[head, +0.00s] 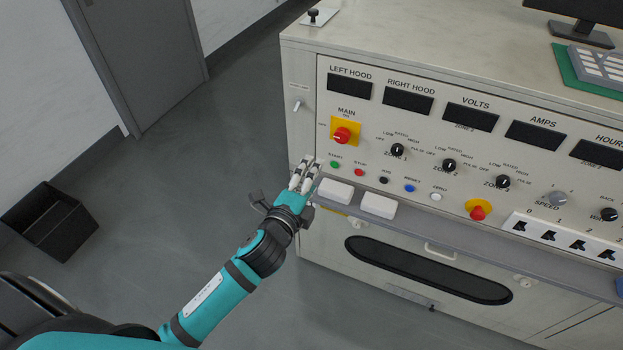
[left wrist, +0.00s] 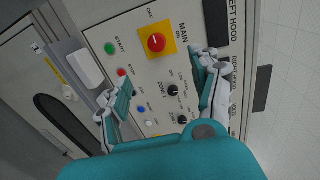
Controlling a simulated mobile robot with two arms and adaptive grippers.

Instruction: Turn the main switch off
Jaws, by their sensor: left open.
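The main switch (head: 342,135) is a red rotary knob on a yellow plate, at the upper left of the console's front panel. It also shows in the left wrist view (left wrist: 156,43), at the top between the two fingers, with OFF and ON lettering beside the plate. My left gripper (head: 304,176) is open and empty, in front of the panel's left edge, below and left of the switch. In the left wrist view its fingers (left wrist: 160,77) are spread apart, and the switch lies beyond them, apart from both. My right gripper is not in view.
Green START (head: 335,165) and red STOP (head: 359,172) buttons sit below the switch. A red knob on yellow (head: 478,210) is farther right. A grey ledge (head: 450,244) with two white blocks juts out below the panel. A black bin (head: 50,220) stands on the open floor at left.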

